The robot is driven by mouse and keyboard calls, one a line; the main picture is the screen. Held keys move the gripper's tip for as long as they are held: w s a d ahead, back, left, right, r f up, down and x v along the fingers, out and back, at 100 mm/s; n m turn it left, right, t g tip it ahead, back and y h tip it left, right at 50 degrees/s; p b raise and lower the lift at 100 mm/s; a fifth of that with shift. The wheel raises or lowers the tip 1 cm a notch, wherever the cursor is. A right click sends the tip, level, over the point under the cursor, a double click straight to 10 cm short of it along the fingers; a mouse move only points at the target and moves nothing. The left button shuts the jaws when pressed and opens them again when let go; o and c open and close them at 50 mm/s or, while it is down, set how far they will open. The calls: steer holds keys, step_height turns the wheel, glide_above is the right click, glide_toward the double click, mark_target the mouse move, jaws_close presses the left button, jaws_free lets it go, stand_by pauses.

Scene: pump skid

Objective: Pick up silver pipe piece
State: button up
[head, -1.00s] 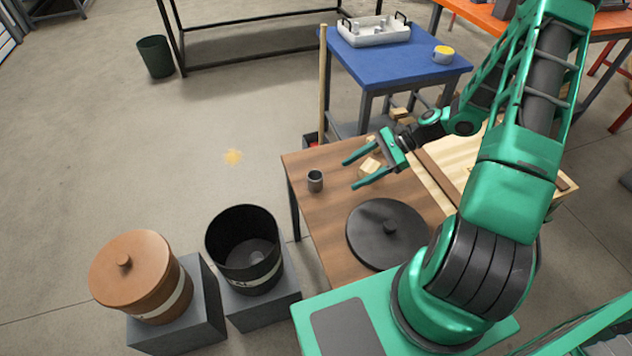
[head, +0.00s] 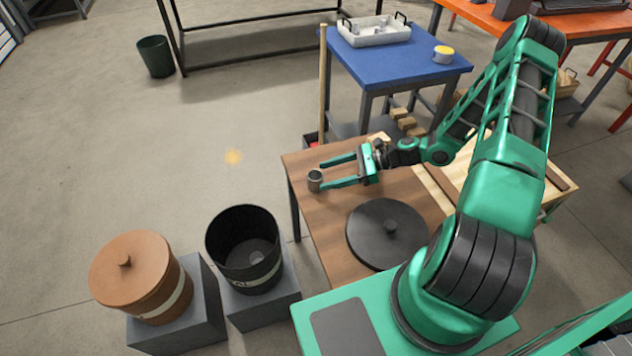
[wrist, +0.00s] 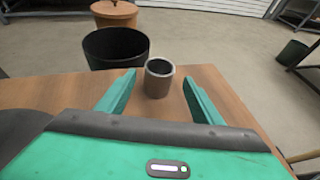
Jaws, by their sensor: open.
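The silver pipe piece (head: 315,182) is a short grey hollow cylinder standing upright near the left edge of the brown table (head: 320,218). In the wrist view the pipe piece (wrist: 159,79) stands just ahead of the gap between my two fingers, with its open top showing. My gripper (head: 324,174) is open, low over the table, with its green fingers pointing left toward the pipe piece. In the wrist view my gripper (wrist: 158,98) has a finger to each side of the pipe's near side. I cannot tell whether either finger touches it.
A black pot (head: 243,250) and a lidded orange pot (head: 133,275) stand on grey blocks to the left. A wooden pole (head: 324,85) rises behind the table. A blue table (head: 385,65) stands behind.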

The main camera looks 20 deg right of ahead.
mark_target(315, 176)
steer(key=x, duration=0.5)
steer(key=shift+a, duration=0.1)
steer(key=shift+c, duration=0.5)
steer(key=shift+r, duration=0.1)
steer(key=c, duration=1.1)
steer(key=shift+r, duration=0.5)
steer(key=r, duration=0.3)
steer(key=shift+s+a+r, duration=0.1)
steer(key=shift+a+r, duration=0.15)
steer(key=shift+r, duration=0.05)
steer(key=s+a+r, duration=0.3)
steer(key=a+r, duration=0.3)
steer(key=a, duration=0.4)
steer(key=shift+s+a+r, duration=0.2)
steer(key=shift+a, duration=0.05)
